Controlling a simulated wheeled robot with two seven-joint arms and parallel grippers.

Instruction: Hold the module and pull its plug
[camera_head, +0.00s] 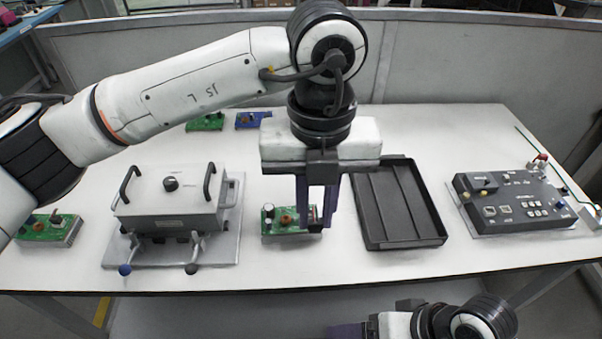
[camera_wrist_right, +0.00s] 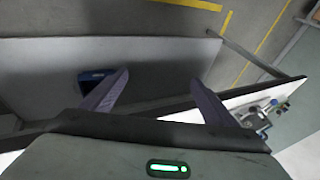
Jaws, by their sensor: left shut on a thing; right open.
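A green circuit-board module (camera_head: 279,224) lies on the white table near the front middle, with a white round part and a copper-coloured part on top. My left gripper (camera_head: 317,226) reaches down from above and is shut on the module's right end, hiding part of it. The plug is hidden or too small to make out. My right gripper (camera_wrist_right: 160,78) is open and empty in its wrist view, low by the table's front edge. Only part of it shows at the bottom of the head view (camera_head: 348,331).
A grey box fixture (camera_head: 170,193) with handles and clamp levers stands left. A black tray (camera_head: 398,203) and a dark control panel (camera_head: 518,198) stand right. Another green module (camera_head: 48,229) lies far left; green (camera_head: 205,122) and blue (camera_head: 252,120) boards lie behind.

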